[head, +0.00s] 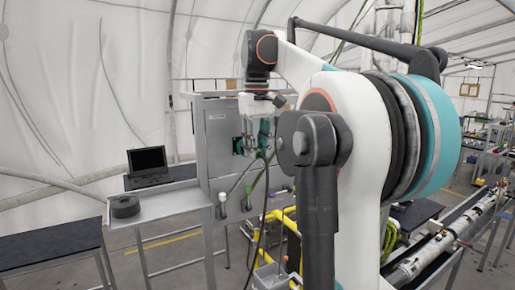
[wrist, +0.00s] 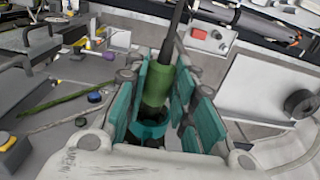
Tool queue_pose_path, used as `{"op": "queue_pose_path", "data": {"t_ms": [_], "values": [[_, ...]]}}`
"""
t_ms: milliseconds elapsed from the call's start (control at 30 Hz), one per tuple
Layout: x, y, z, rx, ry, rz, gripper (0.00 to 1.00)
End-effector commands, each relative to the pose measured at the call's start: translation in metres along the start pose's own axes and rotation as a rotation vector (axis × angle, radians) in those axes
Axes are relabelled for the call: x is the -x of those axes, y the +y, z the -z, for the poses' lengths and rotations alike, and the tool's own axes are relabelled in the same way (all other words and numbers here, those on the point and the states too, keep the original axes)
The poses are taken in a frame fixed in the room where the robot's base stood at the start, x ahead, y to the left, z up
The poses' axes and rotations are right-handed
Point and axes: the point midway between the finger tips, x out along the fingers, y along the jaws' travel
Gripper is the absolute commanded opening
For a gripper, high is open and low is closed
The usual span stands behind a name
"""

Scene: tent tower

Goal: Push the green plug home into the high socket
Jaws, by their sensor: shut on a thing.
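My gripper (head: 254,142) is in front of the upper part of a grey cabinet in the head view. In the wrist view its teal finger pads (wrist: 168,112) are shut on the green plug (wrist: 157,85). A dark cable runs up from the plug's back end in that view. A teal ring (wrist: 149,130) shows around the plug's lower end; whether this is the high socket, and how deep the plug sits, I cannot tell. In the head view the plug (head: 262,154) is small and partly hidden by the fingers, and the high socket cannot be made out.
The grey cabinet (head: 217,125) stands behind my gripper. Lower on its front are a white-and-green fitting (head: 222,199) and cables. A side shelf (head: 160,204) holds a dark round object (head: 125,206). A laptop (head: 148,164) stands behind. Yellow pipes (head: 284,217) are below right.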

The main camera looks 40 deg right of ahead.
Motion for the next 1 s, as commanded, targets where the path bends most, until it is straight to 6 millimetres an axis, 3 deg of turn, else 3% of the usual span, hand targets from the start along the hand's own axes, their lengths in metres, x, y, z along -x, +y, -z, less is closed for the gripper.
{"op": "queue_pose_path", "data": {"t_ms": [567, 600, 700, 1000], "values": [[0.0, 0.0, 0.013, 0.001, 0.0, 0.0, 0.01], [0.0, 0.0, 0.014, 0.001, 0.0, 0.0, 0.26], [0.0, 0.0, 0.013, 0.0, 0.0, 0.0, 0.47], [0.0, 0.0, 0.013, 0.0, 0.0, 0.0, 0.47]]}}
